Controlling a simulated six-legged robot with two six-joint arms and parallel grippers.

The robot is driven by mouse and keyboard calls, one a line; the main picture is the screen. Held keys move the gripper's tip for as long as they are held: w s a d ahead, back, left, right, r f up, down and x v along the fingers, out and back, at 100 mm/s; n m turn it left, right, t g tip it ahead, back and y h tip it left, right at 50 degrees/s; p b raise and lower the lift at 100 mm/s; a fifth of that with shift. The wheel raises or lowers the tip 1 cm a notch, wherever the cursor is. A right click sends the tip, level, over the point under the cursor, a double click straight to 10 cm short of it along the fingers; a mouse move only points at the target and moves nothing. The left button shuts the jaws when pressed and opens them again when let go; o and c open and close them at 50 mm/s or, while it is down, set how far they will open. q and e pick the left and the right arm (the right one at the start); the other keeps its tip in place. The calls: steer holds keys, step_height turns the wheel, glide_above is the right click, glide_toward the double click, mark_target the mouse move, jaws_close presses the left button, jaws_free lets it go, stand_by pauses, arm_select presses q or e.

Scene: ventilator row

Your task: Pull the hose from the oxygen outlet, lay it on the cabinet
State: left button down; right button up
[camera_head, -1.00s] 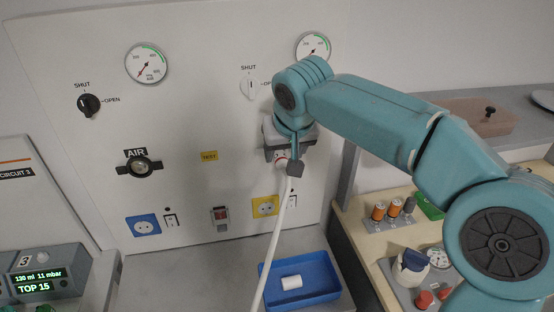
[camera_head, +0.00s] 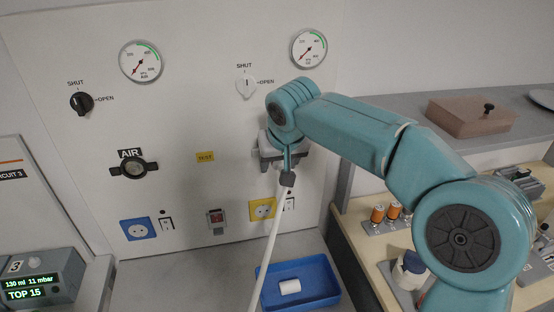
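The white hose (camera_head: 269,245) runs from the lower picture edge up the wall panel to the oxygen outlet. My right gripper (camera_head: 286,172) is at the outlet, right at the hose's upper end. Its wrist and a dark finger cover the outlet and hose end, so I cannot tell whether the fingers grip the hose or whether it is still plugged in. My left gripper is not in view.
The panel carries an AIR outlet (camera_head: 134,169), a black knob (camera_head: 81,102), a white knob (camera_head: 246,87) and two gauges. A ventilator display (camera_head: 38,283) stands at lower left. A wooden bench (camera_head: 362,247) with small parts is at right. The cabinet top left of the tray is clear.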

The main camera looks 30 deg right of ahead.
jaws_close()
steer(key=shift+s+a+b, duration=0.2)
steer(key=shift+s+b, duration=0.4)
steer(key=shift+s, duration=0.2)
steer(key=shift+s+a+b, duration=0.2)
steer(key=shift+s+b, duration=0.35)
steer(key=shift+s, duration=0.25)
stand_by(0.9)
steer(key=shift+s+a+b, duration=0.2)
steer(key=shift+s+b, duration=0.25)
steer(key=shift+s, duration=0.35)
steer(key=shift+s+a+b, duration=0.2)
steer(key=shift+s+b, duration=0.3)
steer(key=shift+s, duration=0.3)
steer(key=shift+s+a+b, duration=0.2)
steer(key=shift+s+b, duration=0.25)
steer(key=shift+s, duration=0.35)
